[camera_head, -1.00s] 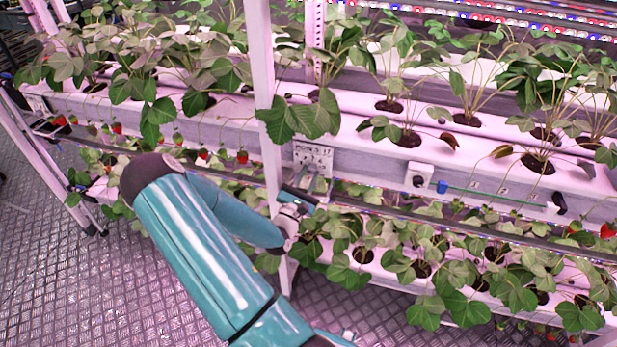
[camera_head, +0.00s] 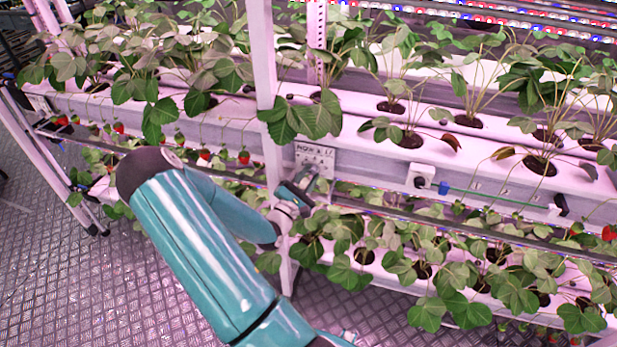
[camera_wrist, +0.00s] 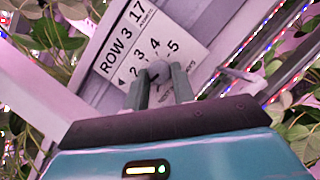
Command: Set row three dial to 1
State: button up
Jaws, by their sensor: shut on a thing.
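The row three dial plate (camera_wrist: 150,45) is a white label reading "ROW 3" and "17", with the numbers 2, 3, 4 and 5 in an arc. It also shows on the rack's front in the head view (camera_head: 315,157). The small grey dial knob (camera_wrist: 158,70) is at the middle of the plate, between my fingertips. My gripper (camera_wrist: 160,82) is shut on this knob. In the head view my gripper (camera_head: 305,182) reaches the lower part of the plate. The fingers hide part of the knob, and I cannot tell which number it points at.
A white rack post (camera_head: 264,100) stands just left of the plate. A small white box (camera_head: 420,175) and a blue clip on a green line are to the right. Strawberry plants fill the gutters above and below. The metal floor (camera_head: 60,270) at left is clear.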

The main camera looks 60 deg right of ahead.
jog(key=o, duration=1)
jog(key=shift+a, duration=0.1)
jog(key=v, duration=1.3)
jog(key=shift+a+f, duration=0.15)
jog(key=shift+a, duration=0.15)
jog(key=a+r+m+t+y, duration=0.2)
jog(key=a+r+y, duration=0.5)
jog(key=a, duration=0.5)
jog(key=w+a+r+m+t+y, duration=0.1)
jog(key=a+r+m+t+y, duration=0.2)
jog(key=a+r+y, duration=0.4)
jog(key=a+r+m+t+y, duration=0.2)
jog(key=a+r+y, duration=0.5)
jog(key=a+r, duration=0.5)
jog(key=shift+w+a+r+m+t, duration=0.15)
jog(key=shift+a+m, duration=0.1)
jog(key=shift+a, duration=0.55)
jog(key=shift+w+a+f+m+t, duration=0.1)
jog(key=shift+a+m, duration=0.1)
jog(key=shift+a, duration=0.55)
jog(key=shift+w+a+r+m+t, duration=0.15)
jog(key=shift+a+m, duration=0.1)
jog(key=shift+a, duration=0.55)
